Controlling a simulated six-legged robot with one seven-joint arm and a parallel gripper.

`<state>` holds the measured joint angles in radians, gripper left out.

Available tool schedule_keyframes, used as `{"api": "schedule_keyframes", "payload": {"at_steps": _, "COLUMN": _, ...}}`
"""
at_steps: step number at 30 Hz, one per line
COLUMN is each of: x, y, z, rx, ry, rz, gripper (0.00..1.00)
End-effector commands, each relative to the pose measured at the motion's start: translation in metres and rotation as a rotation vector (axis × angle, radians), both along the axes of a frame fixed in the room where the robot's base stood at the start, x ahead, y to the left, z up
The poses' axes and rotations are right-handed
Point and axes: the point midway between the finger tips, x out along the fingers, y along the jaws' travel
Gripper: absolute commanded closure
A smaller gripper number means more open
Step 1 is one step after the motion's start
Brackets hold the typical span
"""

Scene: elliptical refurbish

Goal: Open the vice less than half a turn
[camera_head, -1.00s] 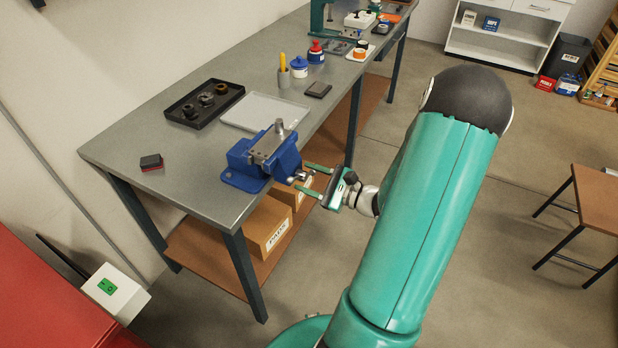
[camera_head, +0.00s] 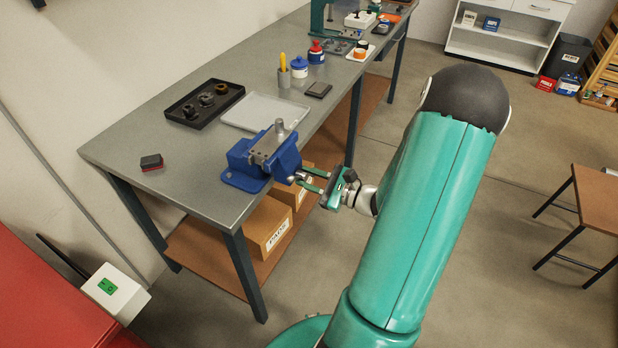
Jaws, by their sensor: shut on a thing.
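The blue vice (camera_head: 250,169) is mounted at the front edge of the grey workbench. A grey metal cylindrical part (camera_head: 279,130) stands upright at its jaws. The vice's handle (camera_head: 297,177) sticks out from its front side, past the bench edge. My gripper (camera_head: 310,180), with green fingers, reaches in from the right and is shut on the handle. The fingers hide part of the handle, so its exact angle is hard to tell.
The workbench (camera_head: 180,190) carries a black tray (camera_head: 180,113) with dark round parts, an empty light tray (camera_head: 240,118) and a red-and-black block (camera_head: 151,162). Cardboard boxes (camera_head: 268,228) sit on the shelf below. A wooden table (camera_head: 598,190) stands at right.

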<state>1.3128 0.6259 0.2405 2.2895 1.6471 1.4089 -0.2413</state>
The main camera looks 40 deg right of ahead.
Motion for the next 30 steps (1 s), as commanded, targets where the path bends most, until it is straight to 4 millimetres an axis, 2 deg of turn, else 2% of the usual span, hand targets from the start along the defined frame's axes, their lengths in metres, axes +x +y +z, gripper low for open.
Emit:
{"api": "schedule_keyframes", "payload": {"at_steps": 11, "x": -0.0002, "y": -0.0002, "z": 0.0, "rx": 0.235, "ry": 0.084, "rz": 0.001, "gripper": 1.0}}
{"api": "schedule_keyframes", "payload": {"at_steps": 30, "x": 0.0004, "y": -0.0011, "z": 0.0, "rx": 0.808, "ry": 0.288, "rz": 0.0, "gripper": 1.0}}
